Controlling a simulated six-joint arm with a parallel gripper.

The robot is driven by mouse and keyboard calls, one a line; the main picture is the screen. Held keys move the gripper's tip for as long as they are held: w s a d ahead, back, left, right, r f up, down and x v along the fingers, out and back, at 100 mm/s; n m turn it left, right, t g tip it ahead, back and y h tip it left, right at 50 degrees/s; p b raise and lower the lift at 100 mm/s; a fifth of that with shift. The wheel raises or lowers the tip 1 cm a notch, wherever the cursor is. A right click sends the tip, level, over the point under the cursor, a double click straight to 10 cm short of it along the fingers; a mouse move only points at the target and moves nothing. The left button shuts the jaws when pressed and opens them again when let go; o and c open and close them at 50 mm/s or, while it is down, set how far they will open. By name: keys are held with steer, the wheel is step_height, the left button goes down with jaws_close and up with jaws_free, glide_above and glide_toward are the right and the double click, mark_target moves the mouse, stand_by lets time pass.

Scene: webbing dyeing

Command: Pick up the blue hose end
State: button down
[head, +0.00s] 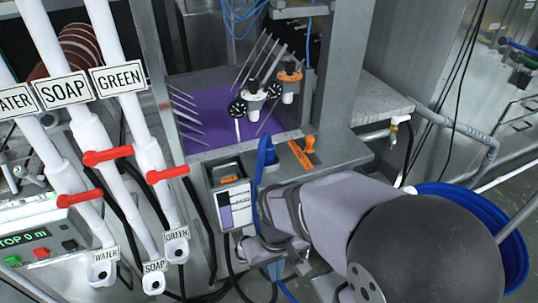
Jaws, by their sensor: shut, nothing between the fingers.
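A blue hose end (266,152) stands upright at the front edge of the grey machine frame, beside a small white and purple box. Blue hose runs down from it, past my arm. My gripper (262,248) is low at the front of the machine, below the hose end and apart from its top. The gripper is small in view and partly covered by my arm links. Its fingers are shut with nothing seen held in them. I cannot tell whether it touches the lower hose.
White pipes with red valve handles (107,155) and WATER, SOAP and GREEN signs stand at the left. A purple bath (215,115) with rollers lies behind. A blue tub (512,250) stands at the right.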

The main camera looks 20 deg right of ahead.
stand_by(0.4)
steer(key=c, duration=1.2)
jaws_free()
